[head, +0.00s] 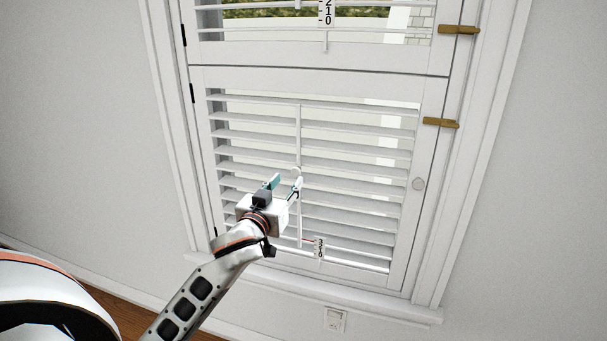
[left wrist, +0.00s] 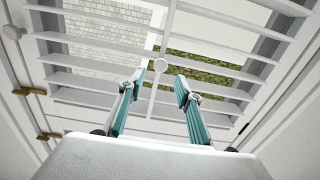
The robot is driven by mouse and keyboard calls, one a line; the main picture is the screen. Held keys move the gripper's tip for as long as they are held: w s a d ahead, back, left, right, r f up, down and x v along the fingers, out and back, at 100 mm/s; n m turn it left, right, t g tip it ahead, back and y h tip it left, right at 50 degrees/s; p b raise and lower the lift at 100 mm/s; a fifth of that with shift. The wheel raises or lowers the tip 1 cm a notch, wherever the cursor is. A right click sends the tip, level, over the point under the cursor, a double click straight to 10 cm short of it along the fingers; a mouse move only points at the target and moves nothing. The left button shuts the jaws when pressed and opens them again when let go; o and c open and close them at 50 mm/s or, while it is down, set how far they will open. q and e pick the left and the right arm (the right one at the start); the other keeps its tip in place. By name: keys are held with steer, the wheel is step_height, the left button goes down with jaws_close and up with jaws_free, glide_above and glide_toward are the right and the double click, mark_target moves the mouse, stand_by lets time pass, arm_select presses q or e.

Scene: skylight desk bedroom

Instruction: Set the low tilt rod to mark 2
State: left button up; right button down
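The low tilt rod (head: 299,130) is a thin white upright rod in front of the lower shutter's slats, with a round white knob (head: 296,171) partway down. A small white scale card (head: 319,249) with dark numbers stands beside the rod's lower end. A small red pointer (head: 308,240) shows near the card's top; the exact mark is too small to tell. My left gripper (head: 286,183) is open just before the rod, below the knob. In the left wrist view the knob (left wrist: 160,65) shows beyond and between the spread fingertips (left wrist: 160,84), not gripped. My right gripper is out of view.
The lower shutter panel (head: 427,150) is closed in its white frame, with a round knob (head: 418,184) and a brass latch (head: 441,122) at right. The upper panel has its own scale (head: 326,13). A wall outlet (head: 335,319) is below the sill.

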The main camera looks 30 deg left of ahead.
mark_target(295, 172)
arm_select(q)
steer(key=x, duration=0.6)
steer(key=shift+w+a, duration=0.1)
steer(key=shift+w, duration=0.2)
jaws_close()
